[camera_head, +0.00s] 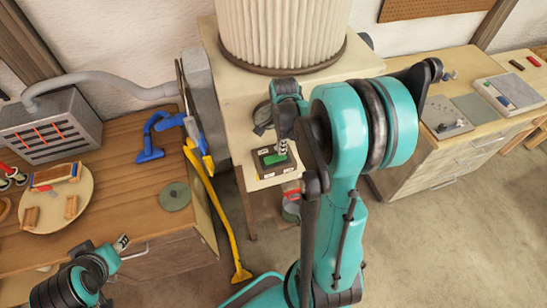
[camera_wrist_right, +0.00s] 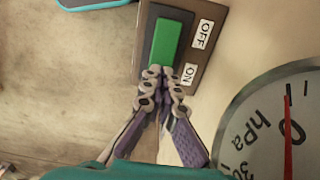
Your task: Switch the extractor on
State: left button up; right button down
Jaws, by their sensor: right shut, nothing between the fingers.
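The switch is a green rocker (camera_wrist_right: 167,42) in a dark housing with OFF and ON labels. In the head view its green part (camera_head: 274,159) shows on the pale stand, below a large ribbed drum (camera_head: 283,30). My right gripper (camera_wrist_right: 161,76) is shut and empty, with its fingertips at the ON end of the rocker, touching it or very close. In the head view the right gripper (camera_head: 283,146) is partly hidden by my arm. I cannot tell which end of the rocker is pressed. My left gripper (camera_head: 122,241) is at lower left, its fingers too small to read.
A round hPa gauge (camera_wrist_right: 270,125) with a red needle sits close to the right gripper. A wooden bench (camera_head: 130,190) at left holds a grey vented box (camera_head: 50,128) with a hose and a round board (camera_head: 55,212). A drawer bench (camera_head: 430,160) stands right.

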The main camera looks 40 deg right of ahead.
jog(key=shift+f+b, duration=0.95)
jog(key=shift+f, duration=0.15)
dwell(0.3)
jog(key=shift+r+p, duration=2.55)
jog(key=shift+r, duration=1.05)
jog(key=shift+f, duration=0.1)
jog(key=shift+a+f+n+b, duration=0.2)
jog(key=shift+a+n+b, duration=0.1)
jog(key=shift+b, duration=0.25)
jog(key=s+a+f+n+t+b, duration=0.3)
jog(key=a+f+n+b, duration=0.3)
jog(key=a+n+b, duration=0.2)
jog(key=s+a+f+n+t+b, duration=0.3)
jog(key=a+f+n+b, duration=0.3)
jog(key=a+n+b, duration=0.3)
jog(key=n+t+b, duration=0.1)
jog(key=n+b, duration=0.3)
jog(key=b, duration=0.1)
jog(key=shift+s+f, duration=0.4)
